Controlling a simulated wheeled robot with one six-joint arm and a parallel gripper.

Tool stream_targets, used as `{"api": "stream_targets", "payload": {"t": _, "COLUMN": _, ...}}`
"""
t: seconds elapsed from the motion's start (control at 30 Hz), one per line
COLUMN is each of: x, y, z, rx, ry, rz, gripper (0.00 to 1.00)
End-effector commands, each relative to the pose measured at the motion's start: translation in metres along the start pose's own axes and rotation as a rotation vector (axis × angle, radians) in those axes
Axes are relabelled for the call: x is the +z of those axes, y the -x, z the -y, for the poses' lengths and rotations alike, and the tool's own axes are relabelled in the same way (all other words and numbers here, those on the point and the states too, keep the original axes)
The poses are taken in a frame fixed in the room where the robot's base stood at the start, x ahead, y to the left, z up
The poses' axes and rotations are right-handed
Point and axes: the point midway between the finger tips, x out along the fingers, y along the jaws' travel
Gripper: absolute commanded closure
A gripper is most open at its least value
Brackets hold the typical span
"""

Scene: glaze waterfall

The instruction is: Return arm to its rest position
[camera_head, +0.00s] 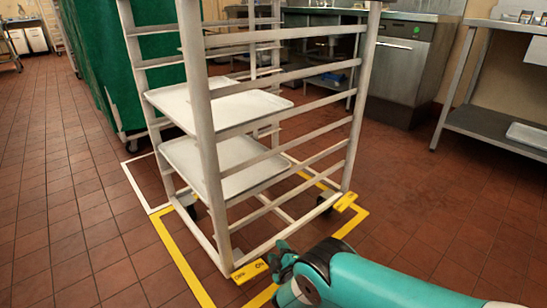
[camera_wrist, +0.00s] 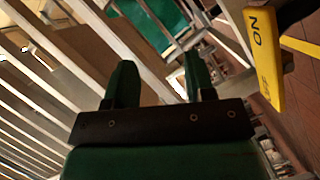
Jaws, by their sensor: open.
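My gripper (camera_head: 284,258) is at the end of my teal arm, low beside the front corner of a white wheeled rack in the head view. In the wrist view my gripper (camera_wrist: 158,80) shows two green fingers, apart and with nothing between them. The rack (camera_head: 207,130) carries two pale trays, an upper tray (camera_head: 225,105) and a lower tray (camera_head: 228,160). A yellow caster pedal (camera_head: 250,271) marked with lettering sits next to my gripper; the wrist view shows a yellow pedal (camera_wrist: 265,60) to the right of the fingers, reading "NO" or "ON" rotated.
Yellow floor tape (camera_head: 186,262) outlines the rack's place. A second yellow pedal (camera_head: 346,201) is at the rack's right corner. A green covered rack (camera_head: 105,60) stands behind left. A steel table (camera_head: 490,125) is at right. Tiled floor is open at left.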

Motion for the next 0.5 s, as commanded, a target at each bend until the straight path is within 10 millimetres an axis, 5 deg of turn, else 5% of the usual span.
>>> {"api": "stream_targets", "payload": {"t": 0.1, "x": -0.019, "y": -0.030, "z": -0.066, "rx": -0.025, "ry": -0.161, "rz": 0.143, "gripper": 0.51}}
{"api": "stream_targets", "payload": {"t": 0.23, "x": -0.038, "y": -0.038, "z": -0.130, "rx": -0.083, "ry": -0.332, "rz": 0.286, "gripper": 0.51}}
{"api": "stream_targets", "payload": {"t": 0.37, "x": -0.060, "y": -0.026, "z": -0.190, "rx": -0.161, "ry": -0.492, "rz": 0.411, "gripper": 0.51}}
{"api": "stream_targets", "payload": {"t": 0.5, "x": -0.086, "y": 0.011, "z": -0.248, "rx": -0.268, "ry": -0.644, "rz": 0.527, "gripper": 0.51}}
